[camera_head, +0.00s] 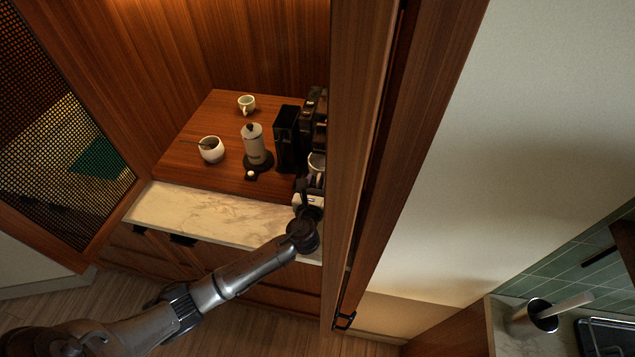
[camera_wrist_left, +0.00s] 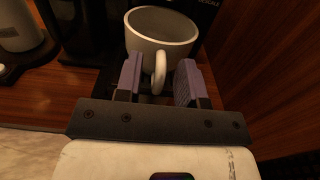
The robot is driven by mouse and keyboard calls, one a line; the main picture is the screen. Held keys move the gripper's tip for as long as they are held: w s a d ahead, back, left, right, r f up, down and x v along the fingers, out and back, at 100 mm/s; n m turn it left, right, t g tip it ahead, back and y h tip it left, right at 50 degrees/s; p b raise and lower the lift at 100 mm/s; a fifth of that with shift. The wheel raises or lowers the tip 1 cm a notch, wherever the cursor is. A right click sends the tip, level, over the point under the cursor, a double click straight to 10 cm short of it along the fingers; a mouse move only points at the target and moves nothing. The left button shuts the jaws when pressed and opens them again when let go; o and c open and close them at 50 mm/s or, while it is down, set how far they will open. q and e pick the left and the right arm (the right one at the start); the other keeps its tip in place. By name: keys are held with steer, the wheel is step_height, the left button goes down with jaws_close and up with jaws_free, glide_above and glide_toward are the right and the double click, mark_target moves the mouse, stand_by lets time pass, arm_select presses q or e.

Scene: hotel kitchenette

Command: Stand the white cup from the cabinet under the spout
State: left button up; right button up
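A white cup (camera_head: 317,161) stands at the front of the black coffee machine (camera_head: 313,110), partly hidden by the wooden panel edge in the head view. In the left wrist view the cup (camera_wrist_left: 162,30) is upright and looks empty, with its handle toward me. My left gripper (camera_head: 309,185) is right in front of it. In the left wrist view the fingers of this gripper (camera_wrist_left: 159,75) are apart, one on each side of the handle, with gaps visible. The spout is not clearly visible, and I cannot tell if the cup is directly under it. My right gripper is out of view.
A second white cup (camera_head: 246,102) stands at the back of the wooden counter. A tall wooden panel (camera_head: 360,150) closes in the right side. The marble front strip (camera_head: 205,213) is clear.

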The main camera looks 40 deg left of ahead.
arm_select(q)
steer(key=shift+r, duration=0.2)
steer(key=v, duration=1.2)
steer(key=shift+p, duration=0.3)
steer(key=s+d+f+n+g+h, duration=0.2)
steer(key=s+n+g, duration=0.2)
steer(key=s+n, duration=0.4)
steer(key=s+d+f+n+g+h, duration=0.2)
steer(key=s+f+n+g+h, duration=0.1)
steer(key=s+n, duration=0.6)
steer(key=s+d+f+n+g+h, duration=0.2)
steer(key=s+n+g, duration=0.3)
steer(key=s+n, duration=0.3)
steer(key=shift+s+f+n+g+h, duration=0.3)
steer(key=shift+f+n+h, duration=0.25)
steer(key=shift+n, duration=1.35)
steer(key=shift+d, duration=0.15)
